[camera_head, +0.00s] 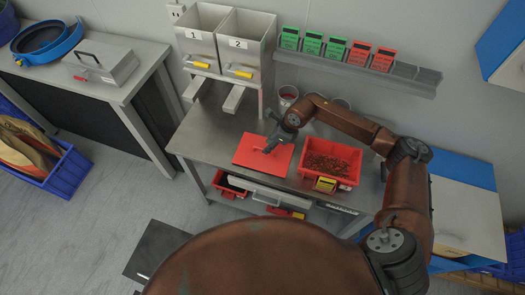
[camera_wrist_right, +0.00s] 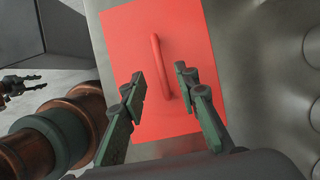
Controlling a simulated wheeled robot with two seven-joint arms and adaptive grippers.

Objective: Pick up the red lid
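The red lid (camera_head: 248,153) lies flat on the metal workbench, left of the red bin. In the right wrist view the lid (camera_wrist_right: 125,35) is a flat red rectangle with a raised bar handle (camera_wrist_right: 157,55) in its middle. My right gripper (camera_head: 270,145) is over the lid. Its two fingers (camera_wrist_right: 160,76) are apart, one on each side of the handle, with clear gaps to it; it holds nothing. The height of the fingertips over the lid is hard to tell. My left gripper (camera_wrist_right: 22,84) shows small at the left edge of the right wrist view, fingers apart and empty.
A red bin (camera_head: 343,182) full of small reddish parts stands right of the lid on the workbench (camera_head: 205,133). Grey bins marked 1 (camera_head: 195,47) and 2 (camera_head: 240,52) stand behind. Metal cups (camera_head: 288,95) are near the wall. Green and red cards (camera_head: 335,48) stand on a wall rail.

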